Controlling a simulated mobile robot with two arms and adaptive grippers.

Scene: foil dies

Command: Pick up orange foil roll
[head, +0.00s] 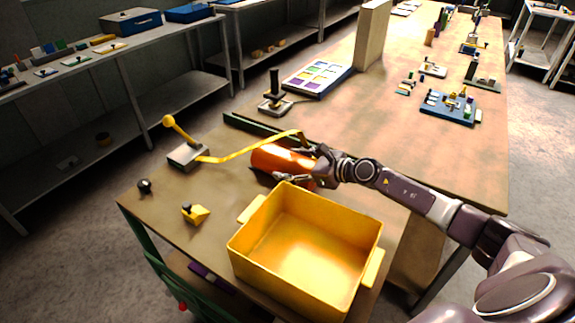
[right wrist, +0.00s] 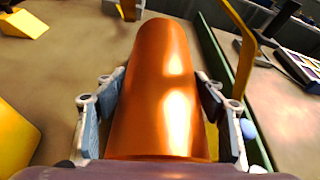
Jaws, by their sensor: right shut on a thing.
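The orange foil roll (head: 277,161) is a shiny metallic orange cylinder lying behind the yellow bin on the wooden table. My right gripper (head: 303,163) comes in from the right and has its fingers on either side of the roll near its right end. In the right wrist view the roll (right wrist: 160,90) fills the space between the two finger pads of the gripper (right wrist: 162,105). The right gripper is shut on the roll. Whether the roll is clear of the table cannot be told. My left gripper is not in view.
A yellow bin (head: 238,245), empty, stands in front of the roll. A dark green rail (head: 250,127) lies behind. A yellow block (head: 195,214) and a dark knob (head: 144,185) sit at the left.

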